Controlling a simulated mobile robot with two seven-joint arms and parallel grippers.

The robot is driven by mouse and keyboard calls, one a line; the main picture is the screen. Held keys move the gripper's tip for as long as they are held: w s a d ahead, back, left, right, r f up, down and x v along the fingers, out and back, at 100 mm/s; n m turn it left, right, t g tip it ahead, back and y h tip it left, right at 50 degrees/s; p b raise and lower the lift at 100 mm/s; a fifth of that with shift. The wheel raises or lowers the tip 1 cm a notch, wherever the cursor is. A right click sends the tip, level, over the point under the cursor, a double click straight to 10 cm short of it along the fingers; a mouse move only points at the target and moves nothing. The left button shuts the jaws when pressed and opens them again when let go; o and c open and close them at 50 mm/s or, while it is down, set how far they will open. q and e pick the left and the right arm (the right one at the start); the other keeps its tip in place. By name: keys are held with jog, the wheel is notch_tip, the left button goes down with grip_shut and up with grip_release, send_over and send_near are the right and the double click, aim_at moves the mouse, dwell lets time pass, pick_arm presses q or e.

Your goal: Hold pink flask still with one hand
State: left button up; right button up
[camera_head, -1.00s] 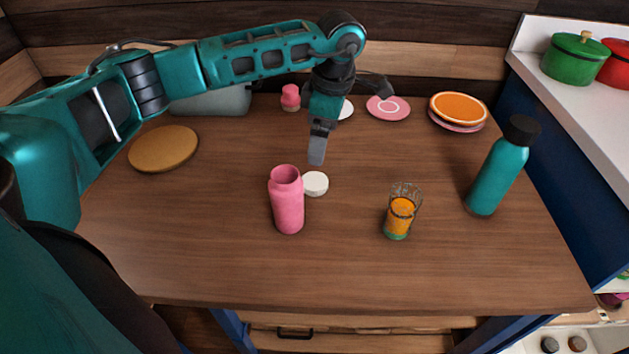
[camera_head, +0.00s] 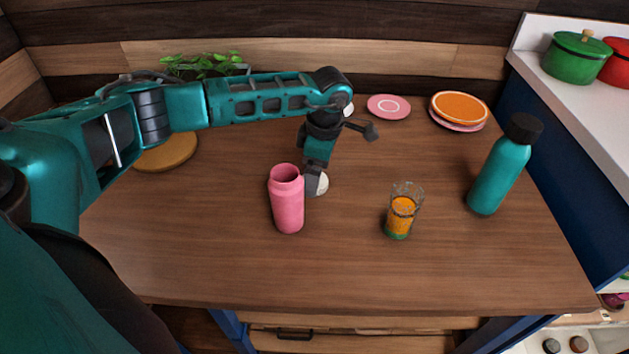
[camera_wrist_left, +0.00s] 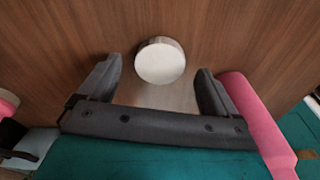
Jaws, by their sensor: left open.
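The pink flask (camera_head: 287,200) stands upright and open-topped on the wooden table, left of the table's middle. A round white lid (camera_head: 323,184) lies flat on the table just behind and to the right of it, partly covered by my gripper. My left gripper (camera_head: 312,183) points down beside the flask, above the lid. In the left wrist view my left gripper (camera_wrist_left: 160,66) is open, with the white lid (camera_wrist_left: 160,61) showing between and beyond its fingers. The pink flask (camera_wrist_left: 252,120) shows there outside the right-hand finger, not between the fingers. My right gripper is not in view.
A glass of orange drink (camera_head: 401,212) and a teal bottle (camera_head: 499,172) stand to the right. A pink plate (camera_head: 389,107), an orange plate (camera_head: 459,107) and a round wooden board (camera_head: 167,153) lie farther back. The table's front is clear.

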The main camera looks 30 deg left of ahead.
pick_arm(q)
jog(key=shift+a+f, duration=0.1)
jog(key=shift+f, duration=0.75)
jog(key=c, duration=1.1)
jog(key=shift+r, duration=0.15)
notch_tip(320, 180, up, 20)
jog(key=p, duration=0.1)
jog(key=shift+p, duration=0.3)
